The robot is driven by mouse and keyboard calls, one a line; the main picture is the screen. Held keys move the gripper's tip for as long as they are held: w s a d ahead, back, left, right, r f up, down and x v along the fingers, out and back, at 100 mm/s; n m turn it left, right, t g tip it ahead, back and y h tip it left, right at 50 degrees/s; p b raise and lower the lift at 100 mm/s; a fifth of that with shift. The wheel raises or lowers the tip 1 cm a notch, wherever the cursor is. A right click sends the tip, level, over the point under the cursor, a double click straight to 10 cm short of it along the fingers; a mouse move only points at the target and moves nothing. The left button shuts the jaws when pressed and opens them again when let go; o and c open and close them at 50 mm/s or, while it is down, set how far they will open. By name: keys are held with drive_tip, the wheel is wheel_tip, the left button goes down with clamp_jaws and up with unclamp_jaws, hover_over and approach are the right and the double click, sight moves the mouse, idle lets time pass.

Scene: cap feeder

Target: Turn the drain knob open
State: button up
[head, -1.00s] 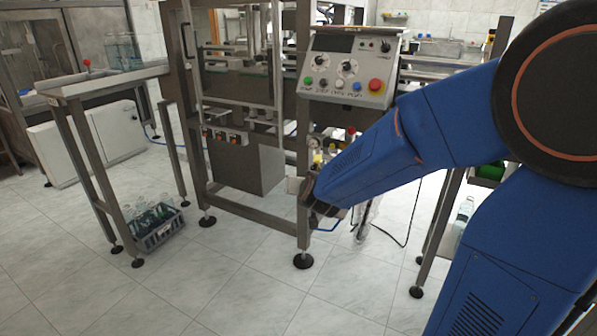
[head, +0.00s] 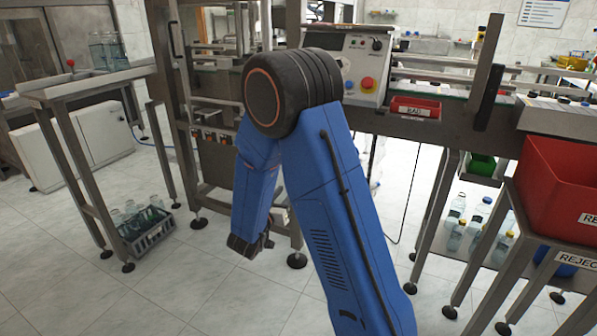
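My gripper (head: 249,244) is a dark shape at the lower end of my blue arm, pointing down in front of the machine's lower frame. Its fingers are too small and dark to tell open from shut, and I see nothing held in it. I cannot make out the drain knob. My arm covers the part of the machine frame below the control panel (head: 362,62) where small fittings with a gauge showed earlier. Some clear, pale shapes (head: 376,170) show just right of my arm, too unclear to name.
A grey crate of bottles (head: 146,238) stands on the floor at left, under a steel table (head: 95,86). A red reject bin (head: 560,185) stands on a stand at right. Several bottles (head: 476,225) sit on a low shelf. The tiled floor in front is open.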

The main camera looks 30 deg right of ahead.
drive_tip(key=x, duration=1.7)
drive_tip(key=shift+w+d, duration=0.1)
clamp_jaws()
